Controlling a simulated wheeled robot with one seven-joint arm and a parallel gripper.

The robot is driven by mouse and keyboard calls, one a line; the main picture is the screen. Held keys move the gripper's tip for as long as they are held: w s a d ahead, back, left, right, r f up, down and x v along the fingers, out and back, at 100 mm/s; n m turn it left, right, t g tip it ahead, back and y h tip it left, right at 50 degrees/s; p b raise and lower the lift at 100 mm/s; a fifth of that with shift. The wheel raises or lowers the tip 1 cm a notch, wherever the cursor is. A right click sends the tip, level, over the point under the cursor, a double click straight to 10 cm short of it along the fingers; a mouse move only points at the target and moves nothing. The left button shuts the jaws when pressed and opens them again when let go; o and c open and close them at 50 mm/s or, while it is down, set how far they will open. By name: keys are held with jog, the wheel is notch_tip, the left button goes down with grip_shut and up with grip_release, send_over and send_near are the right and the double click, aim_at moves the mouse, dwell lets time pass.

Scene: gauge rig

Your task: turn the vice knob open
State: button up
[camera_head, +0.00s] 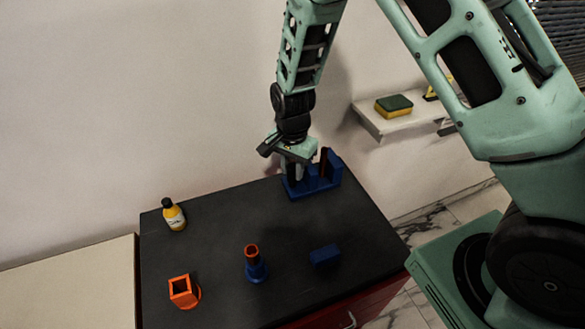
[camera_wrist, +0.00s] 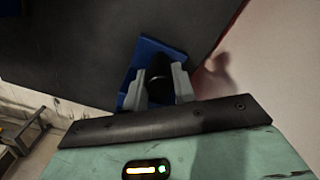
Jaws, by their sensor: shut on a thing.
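The blue vice (camera_head: 325,182) stands at the back right of the dark tabletop. A dark red upright piece shows between its blue blocks. My gripper (camera_head: 291,176) reaches down from above at the vice's left end. In the wrist view, its two grey fingers (camera_wrist: 160,85) are shut on a black round knob (camera_wrist: 159,68), one finger on each side. The blue vice body (camera_wrist: 148,48) shows behind and around the knob. In the head view the knob is hidden by the gripper.
On the dark tabletop (camera_head: 215,255) stand a yellow bottle (camera_head: 174,215), an orange square holder (camera_head: 184,291), a blue-and-orange post (camera_head: 255,264) and a blue block (camera_head: 325,255). A wall shelf (camera_head: 390,121) with a sponge (camera_head: 394,105) is at the right.

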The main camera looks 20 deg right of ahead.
jog(key=shift+n, duration=0.9)
jog(key=o, duration=1)
jog(key=shift+r, duration=0.1)
